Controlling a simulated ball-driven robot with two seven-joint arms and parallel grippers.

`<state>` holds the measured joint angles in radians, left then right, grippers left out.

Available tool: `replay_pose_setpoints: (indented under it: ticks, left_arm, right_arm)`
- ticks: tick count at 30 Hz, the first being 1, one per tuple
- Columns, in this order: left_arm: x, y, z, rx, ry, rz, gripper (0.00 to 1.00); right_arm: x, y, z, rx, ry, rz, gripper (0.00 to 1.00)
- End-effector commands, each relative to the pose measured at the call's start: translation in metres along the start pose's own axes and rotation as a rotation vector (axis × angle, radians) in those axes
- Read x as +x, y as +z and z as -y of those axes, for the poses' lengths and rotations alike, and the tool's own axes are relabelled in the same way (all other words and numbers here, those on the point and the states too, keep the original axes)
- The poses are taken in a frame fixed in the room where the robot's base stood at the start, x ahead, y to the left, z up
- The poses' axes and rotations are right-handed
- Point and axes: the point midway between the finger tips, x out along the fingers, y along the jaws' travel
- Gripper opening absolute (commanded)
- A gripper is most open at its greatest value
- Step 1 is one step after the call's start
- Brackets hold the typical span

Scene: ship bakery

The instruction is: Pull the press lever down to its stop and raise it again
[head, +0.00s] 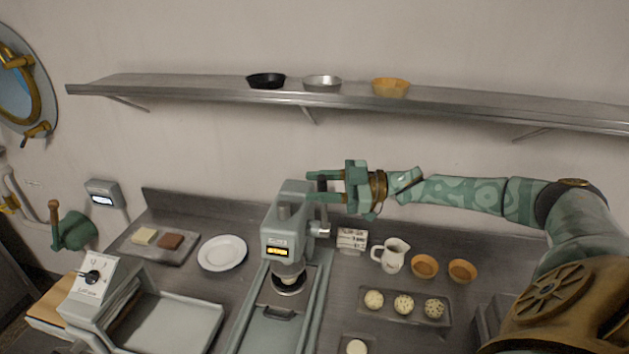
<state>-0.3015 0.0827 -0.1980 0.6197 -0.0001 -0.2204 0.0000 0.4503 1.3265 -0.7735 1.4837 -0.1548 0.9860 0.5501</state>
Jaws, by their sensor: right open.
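The grey-green press (288,218) stands on the counter in the middle of the head view, with a lit display on its front. Its lever (323,212) rises from a silver hub (319,229) on the press's right side, and its dark grip points up. My right gripper (318,186) reaches in from the right at the lever's upper end. Its fingers are open, one above the other, with the dark grip seen between them. I cannot tell whether they touch it. My left gripper is not in view.
A steel shelf (200,90) with several small tins runs above. A white jug (392,256), two orange cups and a tray (370,308) of dough balls stand right of the press. A white plate (222,253) and a scale-like device (92,277) are on the left.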

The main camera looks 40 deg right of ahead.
Motion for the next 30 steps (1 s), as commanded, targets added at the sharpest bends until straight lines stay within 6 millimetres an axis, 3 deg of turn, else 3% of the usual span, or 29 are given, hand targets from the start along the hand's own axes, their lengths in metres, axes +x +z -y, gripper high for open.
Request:
replay_pose_setpoints:
  ticks: [4,12,17,30]
  left_arm:
    - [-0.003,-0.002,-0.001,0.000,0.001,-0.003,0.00]
    - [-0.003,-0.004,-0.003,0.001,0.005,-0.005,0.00]
    - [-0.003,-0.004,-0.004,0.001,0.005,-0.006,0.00]
    - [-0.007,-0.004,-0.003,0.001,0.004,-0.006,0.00]
  right_arm:
    - [0.011,-0.001,0.000,0.000,0.001,-0.001,0.40]
    - [0.012,0.000,0.000,0.000,0.000,0.001,0.40]
    - [0.012,0.000,0.000,0.000,0.000,0.001,0.00]
    - [0.013,0.000,0.010,-0.048,-0.005,0.012,0.00]
